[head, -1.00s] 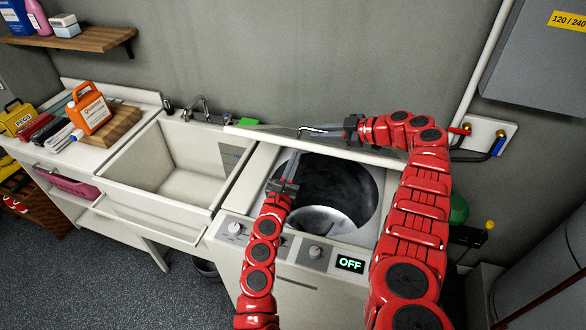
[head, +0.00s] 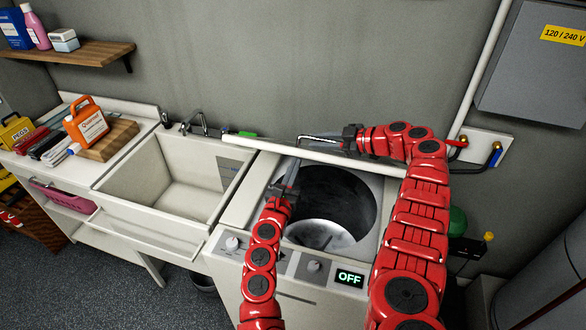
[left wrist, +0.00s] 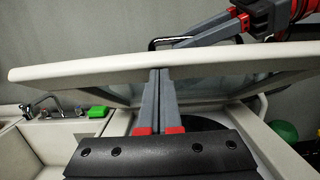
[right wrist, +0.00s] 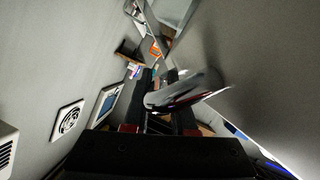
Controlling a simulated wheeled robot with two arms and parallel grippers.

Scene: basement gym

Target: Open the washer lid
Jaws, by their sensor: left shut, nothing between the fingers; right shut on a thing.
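The washer (head: 235,218) has its lid (head: 262,146) raised and seen nearly edge-on behind the open drum (head: 335,205). In the left wrist view the pale lid (left wrist: 75,74) spans the picture, tilted up. My right gripper (head: 335,141) is shut on the lid's metal handle (head: 312,136) on the far side. The handle (right wrist: 185,95) also shows in the right wrist view. My left gripper (head: 291,172) is shut and empty above the drum's left rim. Its fingertips (left wrist: 158,72) overlap the lid's underside edge in the left wrist view; contact is hard to tell.
A utility sink (head: 160,195) with a tap (head: 200,125) adjoins the washer on the left. The wall stands close behind the lid. Pipes with valves (head: 495,155) and a grey electrical box (head: 535,65) are on the right. The OFF display (head: 349,277) is in front.

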